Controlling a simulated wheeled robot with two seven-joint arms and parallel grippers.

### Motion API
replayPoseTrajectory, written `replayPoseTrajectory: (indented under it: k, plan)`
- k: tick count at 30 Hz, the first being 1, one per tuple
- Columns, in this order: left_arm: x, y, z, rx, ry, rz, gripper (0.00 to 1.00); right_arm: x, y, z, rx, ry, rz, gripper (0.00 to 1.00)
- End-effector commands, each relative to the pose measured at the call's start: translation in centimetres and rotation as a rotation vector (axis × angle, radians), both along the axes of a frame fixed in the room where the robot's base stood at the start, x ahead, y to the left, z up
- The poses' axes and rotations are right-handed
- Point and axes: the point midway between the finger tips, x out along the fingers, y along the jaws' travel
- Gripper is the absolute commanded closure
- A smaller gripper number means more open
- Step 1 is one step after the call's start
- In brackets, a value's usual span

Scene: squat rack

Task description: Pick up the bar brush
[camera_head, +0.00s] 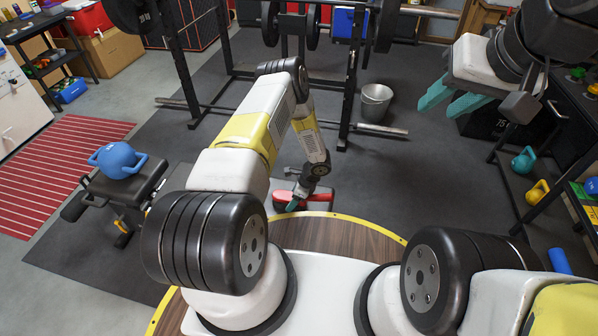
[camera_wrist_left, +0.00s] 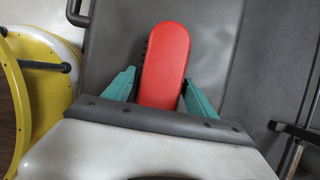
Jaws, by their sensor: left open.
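The bar brush (camera_wrist_left: 165,60) shows in the left wrist view as a long red rounded body with dark bristles along its left side. It lies on a grey flat surface (camera_wrist_left: 215,50). My left gripper (camera_wrist_left: 158,78) is open, with one teal finger on each side of the brush's near end. I cannot tell whether the fingers touch it. In the head view a bit of the red brush (camera_head: 283,195) shows beside my left gripper (camera_head: 293,204), just beyond my base. My right gripper (camera_head: 436,110) is open and empty, raised at the upper right.
A squat rack (camera_head: 345,85) stands ahead with a grey bucket (camera_head: 375,102) beside it. A blue kettlebell (camera_head: 117,159) sits on a black bench (camera_head: 125,188) at the left. A rack with kettlebells (camera_head: 538,192) stands at the right. Dark mat (camera_head: 400,175) between is clear.

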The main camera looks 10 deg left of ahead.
Motion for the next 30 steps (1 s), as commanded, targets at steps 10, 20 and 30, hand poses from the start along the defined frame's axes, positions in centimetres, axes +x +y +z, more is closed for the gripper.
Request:
replayPoseTrajectory:
  k: [10,20,30]
  plan:
    - [0.0,0.0,0.0,0.0,0.0,0.0,0.92,0.0,0.0,0.0,0.0,0.0,0.0,0.64]
    - [0.0,0.0,0.2,0.0,-0.001,0.0,1.0,0.0,0.0,0.0,0.0,0.0,0.0,0.64]
    - [0.1,0.0,2.9,0.001,-0.002,-0.002,1.0,0.0,0.0,0.0,0.0,0.0,0.0,0.64]
